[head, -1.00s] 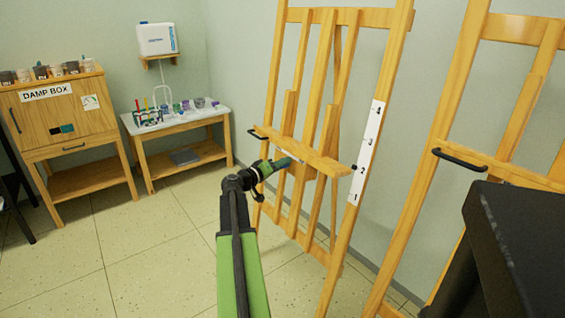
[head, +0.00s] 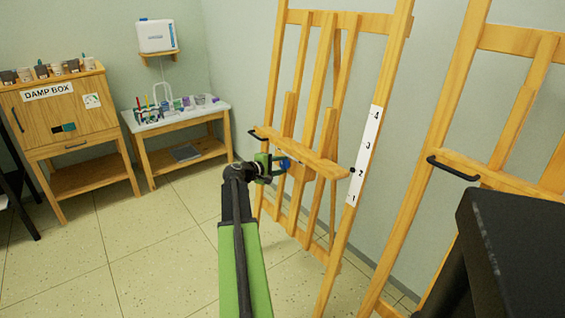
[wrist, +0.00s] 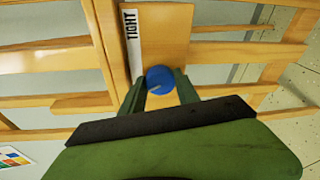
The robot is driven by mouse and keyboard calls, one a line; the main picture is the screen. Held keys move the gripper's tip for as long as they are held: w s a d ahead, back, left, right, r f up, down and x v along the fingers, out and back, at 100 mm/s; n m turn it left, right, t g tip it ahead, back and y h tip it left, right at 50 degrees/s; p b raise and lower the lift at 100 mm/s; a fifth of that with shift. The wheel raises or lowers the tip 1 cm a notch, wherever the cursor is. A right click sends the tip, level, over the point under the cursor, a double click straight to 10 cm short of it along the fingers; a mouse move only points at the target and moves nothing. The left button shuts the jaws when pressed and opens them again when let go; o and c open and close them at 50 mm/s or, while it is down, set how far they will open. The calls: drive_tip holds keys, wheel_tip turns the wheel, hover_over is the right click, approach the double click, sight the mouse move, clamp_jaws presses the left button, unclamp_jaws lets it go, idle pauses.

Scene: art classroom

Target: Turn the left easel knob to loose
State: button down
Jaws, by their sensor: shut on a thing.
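The left easel (head: 300,152) is wooden and stands in the middle of the head view. Its blue round knob (wrist: 159,78) is at the centre of the wrist view, with a small pale line on its face. It shows as a bit of blue in the head view (head: 284,164). A white strip reading TIGHT (wrist: 131,32) is beside the knob on the wood. My gripper (wrist: 161,86) is shut on the knob, a dark green finger on each side. In the head view my gripper (head: 277,166) is at the easel's tray level. No loose marking is visible.
A second easel (head: 465,80) and a dark tabletop (head: 515,225) stand at the right. A numbered white strip (head: 364,155) is on the left easel's right leg. A small table (head: 205,108) and the damp box (head: 65,115) are at the back left.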

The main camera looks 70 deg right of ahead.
drive_tip(key=n+y+p, duration=0.1)
drive_tip(key=n, duration=0.4)
drive_tip(key=shift+g, duration=0.4)
drive_tip(key=shift+n+p, duration=0.3)
drive_tip(key=c, duration=0.9)
unclamp_jaws()
drive_tip(key=shift+y, duration=0.3)
drive_tip(key=shift+r, duration=0.1)
drive_tip(key=shift+w+a+r, duration=0.1)
drive_tip(key=shift+w+a, duration=0.05)
drive_tip(key=shift+a, duration=0.05)
drive_tip(key=p+v, duration=0.6)
drive_tip(key=v, duration=1.1)
